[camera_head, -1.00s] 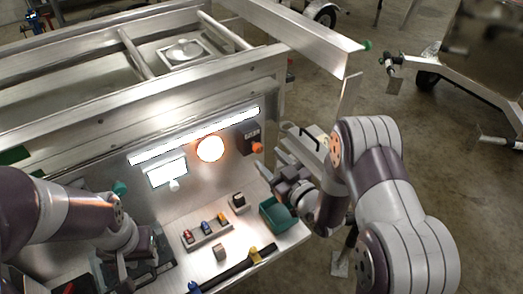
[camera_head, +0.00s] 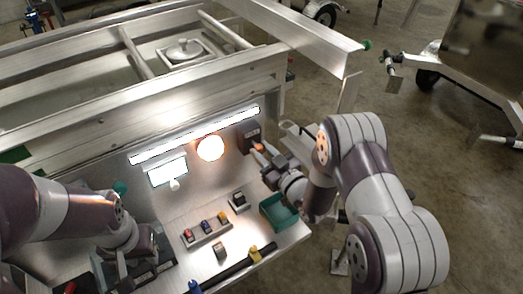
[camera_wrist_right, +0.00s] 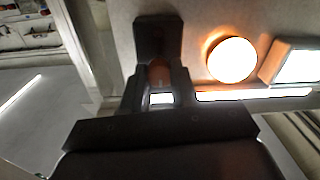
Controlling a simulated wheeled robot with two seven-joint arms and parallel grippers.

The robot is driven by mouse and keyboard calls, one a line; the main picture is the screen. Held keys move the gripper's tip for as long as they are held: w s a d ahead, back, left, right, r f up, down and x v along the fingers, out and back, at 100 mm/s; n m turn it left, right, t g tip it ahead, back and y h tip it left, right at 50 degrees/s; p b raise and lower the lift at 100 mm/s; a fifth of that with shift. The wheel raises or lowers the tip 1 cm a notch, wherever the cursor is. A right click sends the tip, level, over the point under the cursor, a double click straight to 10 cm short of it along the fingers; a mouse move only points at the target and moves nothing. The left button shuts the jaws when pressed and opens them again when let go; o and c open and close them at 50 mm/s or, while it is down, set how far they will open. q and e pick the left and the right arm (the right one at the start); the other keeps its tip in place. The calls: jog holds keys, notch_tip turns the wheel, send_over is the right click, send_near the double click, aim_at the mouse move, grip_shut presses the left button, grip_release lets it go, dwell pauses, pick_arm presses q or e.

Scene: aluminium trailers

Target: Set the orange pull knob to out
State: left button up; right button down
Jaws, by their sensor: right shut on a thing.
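The orange pull knob (camera_head: 258,148) sits on a dark box (camera_head: 248,134) on the upright panel, right of the round glowing lamp. My right gripper (camera_head: 262,152) is at the knob, its fingers on either side of it. In the right wrist view the knob (camera_wrist_right: 159,72) shows between the fingertips of my right gripper (camera_wrist_right: 158,85), with the dark box (camera_wrist_right: 158,38) just beyond. The fingers partly hide the knob. My left gripper (camera_head: 140,262) is low at the left, over the dark items on the bench; its fingers are too unclear to read.
A round lamp (camera_head: 210,149) and a bright display (camera_head: 167,171) are on the panel. Below are a strip of coloured switches (camera_head: 207,230), a small dark block (camera_head: 238,202), a green bin (camera_head: 279,213) under my right wrist, and a black bar with a yellow part (camera_head: 254,253).

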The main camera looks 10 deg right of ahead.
jog(key=shift+v, duration=1.25)
jog(key=c, duration=0.8)
grip_release()
jog(key=shift+s, duration=0.1)
jog(key=shift+c, duration=0.2)
jog(key=shift+s, duration=0.1)
jog(key=b+v, duration=0.1)
jog(key=v, duration=1.1)
jog(key=shift+s, duration=0.25)
jog(key=shift+d, duration=0.1)
